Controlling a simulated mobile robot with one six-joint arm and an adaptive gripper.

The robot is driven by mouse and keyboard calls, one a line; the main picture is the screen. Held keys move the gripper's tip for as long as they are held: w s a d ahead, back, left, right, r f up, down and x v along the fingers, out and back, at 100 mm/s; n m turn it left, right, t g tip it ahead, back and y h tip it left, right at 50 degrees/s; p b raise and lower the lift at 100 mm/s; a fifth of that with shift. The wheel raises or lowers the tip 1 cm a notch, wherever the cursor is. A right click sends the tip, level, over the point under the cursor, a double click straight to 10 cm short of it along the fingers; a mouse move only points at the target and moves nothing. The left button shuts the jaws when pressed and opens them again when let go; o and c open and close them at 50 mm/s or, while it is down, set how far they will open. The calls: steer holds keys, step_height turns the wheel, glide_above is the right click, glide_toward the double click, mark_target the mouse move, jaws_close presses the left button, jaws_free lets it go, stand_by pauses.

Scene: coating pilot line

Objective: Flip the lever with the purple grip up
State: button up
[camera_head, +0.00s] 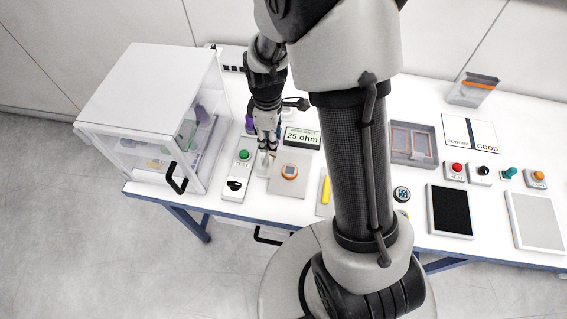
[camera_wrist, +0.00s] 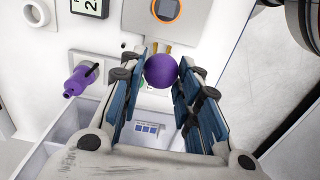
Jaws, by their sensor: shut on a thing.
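The lever's purple ball grip (camera_wrist: 161,70) shows in the wrist view between the fingertips of my gripper (camera_wrist: 160,76). The fingers stand on either side of it and are shut on it. Short brass-coloured parts (camera_wrist: 154,48) show just behind the ball, beside a grey plate. In the head view my gripper (camera_head: 267,143) points down at the left edge of that grey plate (camera_head: 276,186). The lever itself is mostly hidden there by the fingers, so its angle cannot be told.
A clear-walled cabinet (camera_head: 150,105) stands close on the left. A 25 ohm display (camera_head: 302,138) is behind the plate, which bears an orange-ringed dial (camera_head: 290,171). A panel with a green button (camera_head: 243,155) is to the left. Another purple fitting (camera_wrist: 80,80) shows in the wrist view.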

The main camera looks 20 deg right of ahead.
steer(key=shift+o, duration=0.2)
steer(key=shift+w+a+r, duration=0.15)
steer(key=shift+w+a, duration=0.5)
steer(key=shift+a, duration=0.3)
steer(key=shift+c, duration=0.2)
steer(key=o, duration=0.9)
step_height(320, 180, up, 6)
steer(key=p, duration=0.4)
steer(key=shift+p, duration=0.35)
